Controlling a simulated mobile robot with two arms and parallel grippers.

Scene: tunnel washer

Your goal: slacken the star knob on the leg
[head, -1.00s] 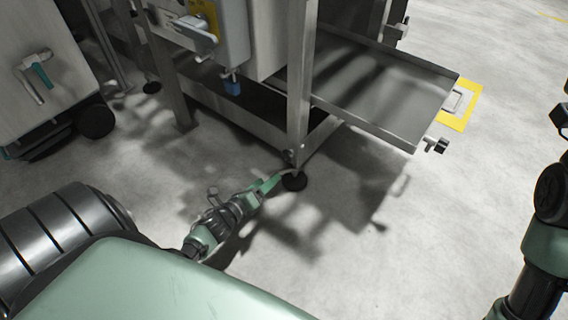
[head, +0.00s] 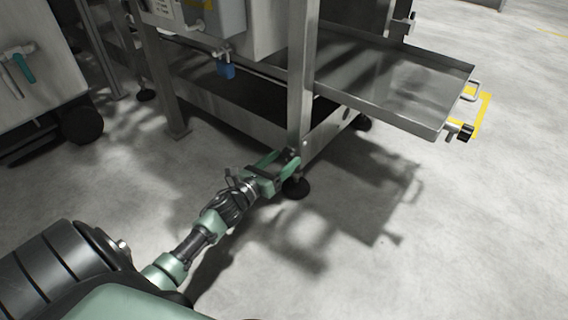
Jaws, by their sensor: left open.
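The metal leg (head: 301,85) of the washer frame comes down to a round black foot (head: 296,188) on the floor. My left gripper (head: 287,163), green with dark fingertips, is at the lower end of this leg, just above the foot. Its jaws are open, with the fingertips close to the leg. The star knob cannot be made out clearly; the gripper covers the low part of the leg where a small fitting showed before. I cannot tell whether the fingers touch it. My right gripper is not in view.
A metal tray (head: 448,92) juts out to the right, with a black knob (head: 465,132) at its corner. A wheeled cabinet (head: 35,90) stands at left. The floor in front is clear.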

